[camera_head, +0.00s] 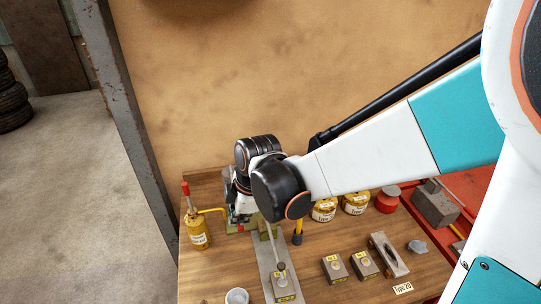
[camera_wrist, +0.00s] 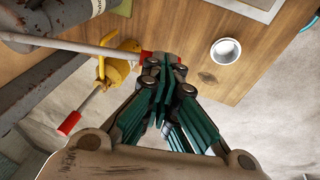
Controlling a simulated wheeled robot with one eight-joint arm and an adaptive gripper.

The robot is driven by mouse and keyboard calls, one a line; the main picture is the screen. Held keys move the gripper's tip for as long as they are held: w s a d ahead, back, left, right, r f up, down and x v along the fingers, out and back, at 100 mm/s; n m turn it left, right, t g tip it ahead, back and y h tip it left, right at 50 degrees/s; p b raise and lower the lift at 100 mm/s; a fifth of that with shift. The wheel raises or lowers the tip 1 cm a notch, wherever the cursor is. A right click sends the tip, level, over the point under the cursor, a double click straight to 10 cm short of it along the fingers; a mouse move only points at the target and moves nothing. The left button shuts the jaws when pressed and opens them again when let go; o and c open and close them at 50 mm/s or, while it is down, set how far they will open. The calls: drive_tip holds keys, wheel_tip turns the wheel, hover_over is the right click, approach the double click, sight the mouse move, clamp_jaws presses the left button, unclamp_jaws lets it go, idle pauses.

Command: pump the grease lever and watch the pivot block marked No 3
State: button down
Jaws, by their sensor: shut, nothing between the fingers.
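The yellow grease pump (camera_head: 198,232) stands at the bench's left end. Its lever (camera_head: 185,190) has a red grip and stands up. In the wrist view the pump (camera_wrist: 118,70) and the lever's red grip (camera_wrist: 70,123) lie left of my gripper (camera_wrist: 165,68). My gripper is shut and empty, its fingertips apart from that grip. A grey rod with a red end runs up to behind the fingertips; contact is unclear. Small labelled blocks sit at the front: one on a grey plate (camera_head: 284,289), two further right (camera_head: 334,267) (camera_head: 364,263). I cannot surely read which is No 3.
A white cup (camera_head: 237,297) stands at the front edge. Yellow tins (camera_head: 324,210) and a red-lidded tin (camera_head: 387,200) stand behind the blocks. A rusty post (camera_head: 125,110) rises close beside the bench's left edge.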

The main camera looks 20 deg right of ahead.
drive_tip(key=v, duration=1)
drive_tip(key=shift+s, duration=0.25)
drive_tip(key=shift+f, duration=0.1)
drive_tip(key=shift+f, duration=0.1)
drive_tip(key=s+d+f+m+t+h+b, duration=0.1)
drive_tip(key=s+d+f+m+b, duration=0.3)
drive_tip(key=m, duration=0.5)
drive_tip(key=s+d+f+m+t+h+b, duration=0.1)
drive_tip(key=s+d+f+m+t+b, duration=0.2)
drive_tip(key=s+d+m+b, duration=0.3)
drive_tip(key=d+f+m+b, duration=0.1)
drive_tip(key=d+m, duration=0.1)
drive_tip(key=shift+d+f+m+t+b, duration=0.3)
drive_tip(key=shift+f+m+b, duration=0.05)
drive_tip(key=shift+f+m, duration=0.05)
drive_tip(key=shift+r, duration=0.1)
